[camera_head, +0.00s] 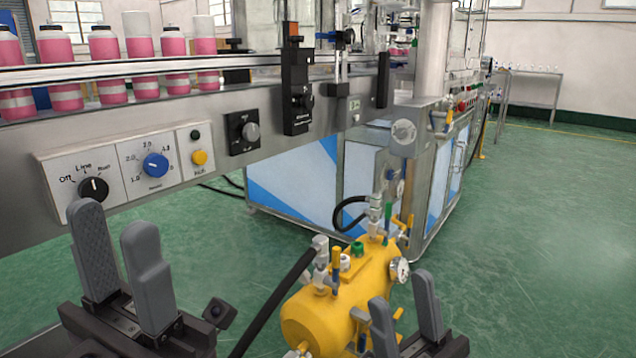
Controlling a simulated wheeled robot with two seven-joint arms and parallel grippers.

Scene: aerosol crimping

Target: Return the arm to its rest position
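My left gripper (115,222) is at the lower left, its two grey fingers pointing up with a gap between them and nothing held. Its fingertips appear just below the black selector knob (94,189) on the control panel; I cannot tell the distance in depth. My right gripper (402,292) is at the bottom, right of centre. Its grey fingers are apart and empty, in front of the lower right of a yellow tank (318,318). Most of both arms is out of view.
The panel (125,168) also carries a blue dial (155,165) and a yellow button (199,157). Pink-filled bottles (104,42) line the conveyor above. A black hose (275,305) runs beside the tank. The green floor (540,230) at right is clear.

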